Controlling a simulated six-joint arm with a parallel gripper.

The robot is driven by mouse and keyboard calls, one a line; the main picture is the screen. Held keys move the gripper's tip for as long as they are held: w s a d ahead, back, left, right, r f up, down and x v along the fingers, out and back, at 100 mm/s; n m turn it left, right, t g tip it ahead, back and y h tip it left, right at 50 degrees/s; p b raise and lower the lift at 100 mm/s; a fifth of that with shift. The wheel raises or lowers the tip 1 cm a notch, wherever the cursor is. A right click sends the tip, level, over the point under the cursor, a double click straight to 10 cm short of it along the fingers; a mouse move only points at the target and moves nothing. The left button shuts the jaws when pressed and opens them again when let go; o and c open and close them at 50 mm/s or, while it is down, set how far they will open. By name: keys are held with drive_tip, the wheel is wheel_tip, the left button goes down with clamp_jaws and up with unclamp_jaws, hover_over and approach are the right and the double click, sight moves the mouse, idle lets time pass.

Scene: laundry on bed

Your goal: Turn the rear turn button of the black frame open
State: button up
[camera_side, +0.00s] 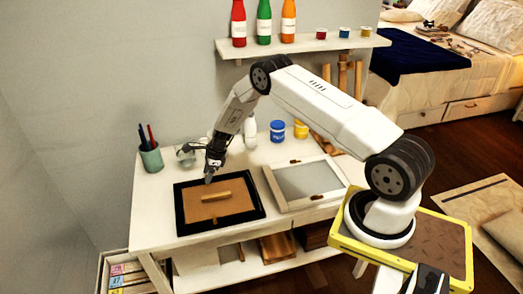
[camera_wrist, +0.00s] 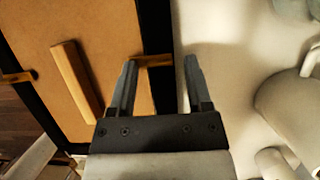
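The black frame (camera_side: 182,217) lies flat on the white table, with a brown backing board (camera_side: 222,207) in it. A light wooden bar (camera_side: 205,196) is on the board and also shows in the wrist view (camera_wrist: 77,80). My gripper (camera_side: 209,180) is over the frame's rear edge, pointing down. In the wrist view my gripper (camera_wrist: 160,61) is open, with the brass rear turn button (camera_wrist: 154,61) between its fingertips. The button lies across the black rail, its inner end over the board. The left fingertip looks close to that end; I cannot tell whether they touch. A second turn button (camera_wrist: 18,77) crosses the opposite rail.
A pale framed pane (camera_side: 305,180) lies right of the black frame. A green pen cup (camera_side: 151,158), a blue jar (camera_side: 277,131) and a yellow jar (camera_side: 301,129) stand at the back. In the wrist view a white rounded vessel (camera_wrist: 290,105) is right of my gripper.

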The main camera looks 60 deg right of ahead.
clamp_jaws()
drive_tip(key=shift+n, duration=0.3)
drive_tip(key=n+g, duration=0.1)
drive_tip(key=n, duration=0.2)
drive_tip(key=shift+w+d+y, duration=0.15)
drive_tip(key=shift+y, duration=0.25)
drive_tip(key=n, duration=0.2)
drive_tip(key=n+g, duration=0.1)
drive_tip(key=shift+w+n+g, duration=0.15)
drive_tip(key=shift+n+g, duration=0.15)
drive_tip(key=shift+n, duration=0.1)
drive_tip(key=n+g, duration=0.1)
drive_tip(key=n, duration=0.2)
drive_tip(key=shift+w+n, duration=0.1)
drive_tip(key=shift+n, duration=0.3)
drive_tip(key=shift+w+n+g, duration=0.1)
drive_tip(key=shift+n+g, duration=0.7)
drive_tip(key=shift+n, duration=1.2)
